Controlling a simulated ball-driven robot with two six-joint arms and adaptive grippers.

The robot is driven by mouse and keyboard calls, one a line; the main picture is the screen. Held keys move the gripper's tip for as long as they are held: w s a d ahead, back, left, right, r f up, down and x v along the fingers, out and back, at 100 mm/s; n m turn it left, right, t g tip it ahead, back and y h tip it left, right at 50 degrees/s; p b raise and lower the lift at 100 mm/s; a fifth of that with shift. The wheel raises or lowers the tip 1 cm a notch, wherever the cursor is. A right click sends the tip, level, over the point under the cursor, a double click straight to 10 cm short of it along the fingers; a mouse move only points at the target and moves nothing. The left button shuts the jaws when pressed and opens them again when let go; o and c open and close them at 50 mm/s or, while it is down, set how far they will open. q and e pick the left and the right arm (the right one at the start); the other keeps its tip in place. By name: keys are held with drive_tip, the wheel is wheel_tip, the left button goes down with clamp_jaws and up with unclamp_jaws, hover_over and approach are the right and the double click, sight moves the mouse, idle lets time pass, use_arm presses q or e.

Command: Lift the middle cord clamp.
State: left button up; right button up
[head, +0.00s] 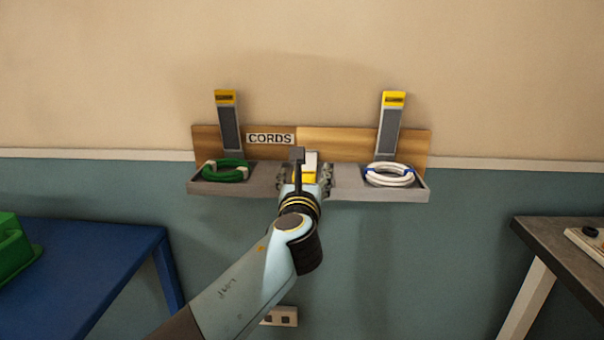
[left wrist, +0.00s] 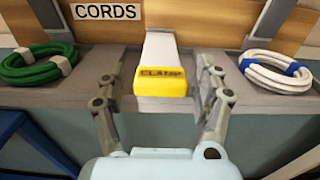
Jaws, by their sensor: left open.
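The middle cord clamp has a yellow end lettered "CLAMP" and a pale lever (left wrist: 160,50). In the left wrist view its yellow end (left wrist: 161,82) lies between the two fingers of my left gripper (left wrist: 162,88), with a gap on each side. In the head view the clamp (head: 309,160) is partly hidden behind my left gripper (head: 306,178). This clamp is lowered, while the left clamp (head: 227,120) and right clamp (head: 390,122) stand raised. My left gripper is open. My right gripper is in neither view.
A grey shelf (head: 260,185) with a wooden back board lettered "CORDS" is on the wall. A green cord coil (head: 226,170) lies at its left, a white coil (head: 389,175) at its right. A blue table (head: 90,265) and a dark-topped table (head: 565,245) stand below.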

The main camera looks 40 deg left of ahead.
use_arm(q)
drive_tip(key=shift+d+r, duration=0.1)
drive_tip(key=shift+c, duration=1.3)
clamp_jaws()
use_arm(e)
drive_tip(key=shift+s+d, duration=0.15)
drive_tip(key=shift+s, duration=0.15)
